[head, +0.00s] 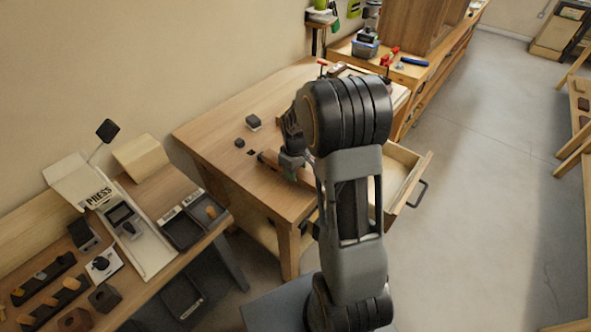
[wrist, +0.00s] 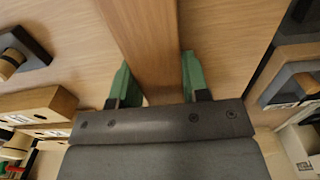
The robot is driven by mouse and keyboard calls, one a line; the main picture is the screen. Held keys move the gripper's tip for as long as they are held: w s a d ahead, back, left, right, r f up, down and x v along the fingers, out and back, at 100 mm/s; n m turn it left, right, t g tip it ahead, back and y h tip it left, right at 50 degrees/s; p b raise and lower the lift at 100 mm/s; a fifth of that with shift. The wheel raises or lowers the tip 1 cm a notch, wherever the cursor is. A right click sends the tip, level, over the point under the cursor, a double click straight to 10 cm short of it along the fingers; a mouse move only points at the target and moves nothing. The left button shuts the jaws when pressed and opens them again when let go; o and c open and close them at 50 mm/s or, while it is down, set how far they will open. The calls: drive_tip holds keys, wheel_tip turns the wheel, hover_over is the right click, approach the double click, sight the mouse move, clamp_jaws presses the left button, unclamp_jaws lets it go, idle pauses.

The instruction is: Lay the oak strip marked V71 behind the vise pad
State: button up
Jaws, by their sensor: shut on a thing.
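My gripper (wrist: 158,88) is shut on a long wooden strip (wrist: 150,40) in the wrist view, with a green finger on each side of it. The strip runs away from the fingers over the pale bench top. No V71 mark is readable on it. In the head view my gripper (head: 291,162) is low over the wooden bench (head: 215,128), with a brown end of the strip (head: 268,158) showing to its left. I cannot tell whether the strip touches the bench. I cannot make out for sure which thing is the vise pad.
Dark blocks (head: 253,122) lie on the bench left of my arm. An open drawer (head: 405,180) juts out at right. A side table with a PRESS station (head: 122,215) and trays stands at left. In the wrist view, labelled wooden blocks (wrist: 40,104) and a dark block (wrist: 292,84) flank the strip.

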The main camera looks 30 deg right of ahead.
drive_tip(key=shift+f+b, duration=1)
drive_tip(key=shift+f, duration=0.35)
idle(1.8)
drive_tip(key=o, duration=1.1)
drive_tip(key=shift+o, duration=1)
drive_tip(key=shift+r, duration=0.15)
drive_tip(key=shift+r+p, duration=2.6)
drive_tip(key=shift+r, duration=0.8)
